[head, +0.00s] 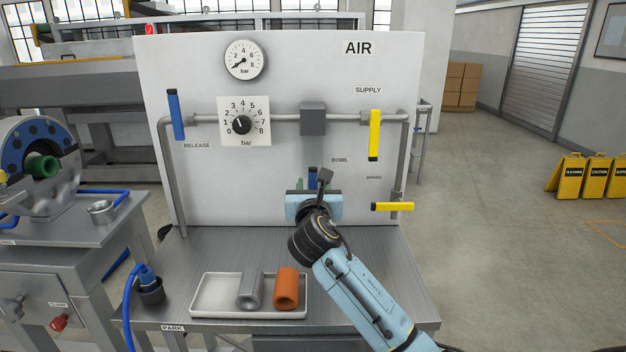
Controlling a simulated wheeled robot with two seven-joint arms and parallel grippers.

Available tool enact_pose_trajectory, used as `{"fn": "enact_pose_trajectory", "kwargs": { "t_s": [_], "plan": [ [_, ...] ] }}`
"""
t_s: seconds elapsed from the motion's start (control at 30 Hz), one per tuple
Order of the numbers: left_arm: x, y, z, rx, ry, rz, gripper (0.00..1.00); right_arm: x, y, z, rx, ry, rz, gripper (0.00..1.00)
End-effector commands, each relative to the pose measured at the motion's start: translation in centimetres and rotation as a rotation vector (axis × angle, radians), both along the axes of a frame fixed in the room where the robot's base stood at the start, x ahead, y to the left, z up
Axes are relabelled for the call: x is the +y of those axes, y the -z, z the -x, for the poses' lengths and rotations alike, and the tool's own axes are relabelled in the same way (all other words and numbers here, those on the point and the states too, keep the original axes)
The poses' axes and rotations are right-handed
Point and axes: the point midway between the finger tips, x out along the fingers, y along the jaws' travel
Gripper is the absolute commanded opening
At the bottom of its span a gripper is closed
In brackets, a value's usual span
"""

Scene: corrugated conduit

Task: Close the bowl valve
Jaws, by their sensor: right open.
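The BOWL label (340,160) is on the white panel, right of the panel's middle. Just left of and below it, a small upright blue part (313,177) shows above my right gripper; its lower end is hidden, and I cannot tell whether it is the bowl valve's handle. My right gripper (314,192) is in front of the panel, level with the area below this label. Its light blue body faces me and hides its fingers. It is open; I cannot tell whether it touches the blue part. My left gripper is not in view.
A blue lever (175,115) stands upright by RELEASE. A yellow lever (375,135) hangs vertical under SUPPLY; another yellow lever (393,207) lies horizontal lower right. A white tray (215,308) on the bench holds a grey and an orange sleeve (286,287). A gauge (244,60) is above.

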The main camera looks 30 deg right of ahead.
Motion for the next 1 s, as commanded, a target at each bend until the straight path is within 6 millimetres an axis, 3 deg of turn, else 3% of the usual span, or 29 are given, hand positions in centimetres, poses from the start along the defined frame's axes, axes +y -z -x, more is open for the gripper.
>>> {"fn": "enact_pose_trajectory", "kwargs": {
  "t_s": [0.3,0.73,1.0],
  "plan": [
    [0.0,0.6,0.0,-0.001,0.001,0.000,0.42,-2.3,0.0,-3.8,0.000,0.000,-0.001,0.42],
    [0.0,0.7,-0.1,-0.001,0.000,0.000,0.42,-2.7,0.0,-4.5,0.000,-0.001,-0.002,0.42],
    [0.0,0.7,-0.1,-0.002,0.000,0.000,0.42,-2.7,0.0,-4.5,0.000,-0.001,-0.002,0.08]
  ]
}}
